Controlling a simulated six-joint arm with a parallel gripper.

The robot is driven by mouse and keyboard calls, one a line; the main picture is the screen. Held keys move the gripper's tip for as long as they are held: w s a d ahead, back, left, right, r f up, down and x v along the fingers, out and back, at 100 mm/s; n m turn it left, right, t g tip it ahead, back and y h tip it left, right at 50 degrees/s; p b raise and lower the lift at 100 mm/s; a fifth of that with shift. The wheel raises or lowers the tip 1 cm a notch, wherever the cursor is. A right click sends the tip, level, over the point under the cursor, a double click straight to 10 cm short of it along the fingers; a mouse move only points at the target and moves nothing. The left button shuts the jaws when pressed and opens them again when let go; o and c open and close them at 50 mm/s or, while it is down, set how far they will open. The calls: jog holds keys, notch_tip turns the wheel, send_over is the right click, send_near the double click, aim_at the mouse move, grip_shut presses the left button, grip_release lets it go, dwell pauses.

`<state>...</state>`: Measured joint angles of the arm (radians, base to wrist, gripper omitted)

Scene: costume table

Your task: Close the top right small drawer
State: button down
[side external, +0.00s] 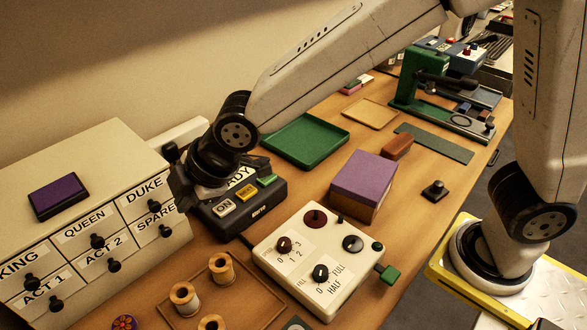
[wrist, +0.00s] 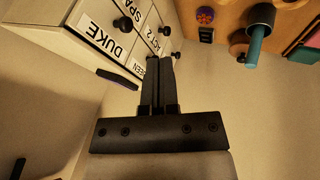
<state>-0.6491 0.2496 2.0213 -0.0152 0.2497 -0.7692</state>
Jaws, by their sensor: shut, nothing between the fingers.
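The cream drawer cabinet (side external: 100,155) stands at the left of the side view, with two rows of labelled small drawers. The top right drawer, labelled DUKE (side external: 147,188), has a dark knob; its label (wrist: 118,48) shows upside down in the wrist view. Its front looks about in line with its neighbours; I cannot tell whether a small gap is left. My gripper (wrist: 160,60) is shut and empty, its fingertips near the cabinet's front in the wrist view. In the side view it is just right of the DUKE drawer, partly hidden by my wrist; contact cannot be told.
A purple pad (side external: 58,197) lies on the cabinet. A dark button box (side external: 240,210) stands close right of my gripper. A cream control panel (side external: 318,255) and a tray of thread spools (side external: 250,290) are in front. A green tray (side external: 305,141) lies behind.

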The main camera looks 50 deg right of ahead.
jog(key=shift+v, duration=2.2)
jog(key=s+d+f+m+g+h, duration=0.1)
jog(key=s+d+f+m, duration=0.2)
jog(key=d, duration=0.6)
jog(key=s+d+f+m+g+h, duration=0.1)
jog(key=s+d+f+m+h, duration=0.1)
jog(key=d+f+m, duration=0.3)
jog(key=s+d+f+m+g+h, duration=0.1)
jog(key=s+d+f+m, duration=0.3)
jog(key=d+m, duration=0.4)
jog(key=d, duration=0.6)
